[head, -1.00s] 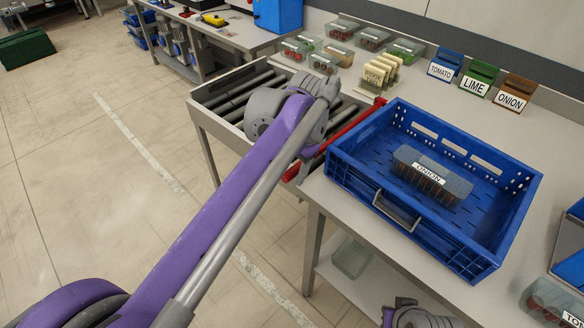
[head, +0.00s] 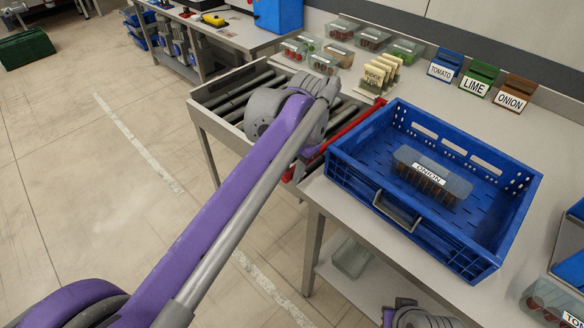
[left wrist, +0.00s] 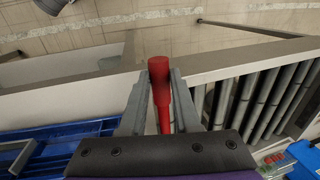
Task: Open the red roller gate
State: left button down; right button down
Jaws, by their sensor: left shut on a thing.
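The red roller gate (head: 357,122) shows in the head view as a red bar along the seam between the roller conveyor (head: 228,87) and the worktable. My left arm crosses in front of it and hides its near part. In the left wrist view, a red round handle (left wrist: 160,68) lies between the two grey fingers of my left gripper (left wrist: 161,92), which is shut on it. In the head view, the left gripper's fingers are hidden behind my wrist. Only a grey and purple part of my right arm shows at the bottom edge; its gripper fingers do not show.
A blue crate (head: 455,238) with an onion-labelled container (head: 433,178) stands on the worktable, close right of the gate. Several clear tubs and tomato, lime and onion signs (head: 514,93) stand behind it.

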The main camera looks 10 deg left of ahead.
dwell(0.7)
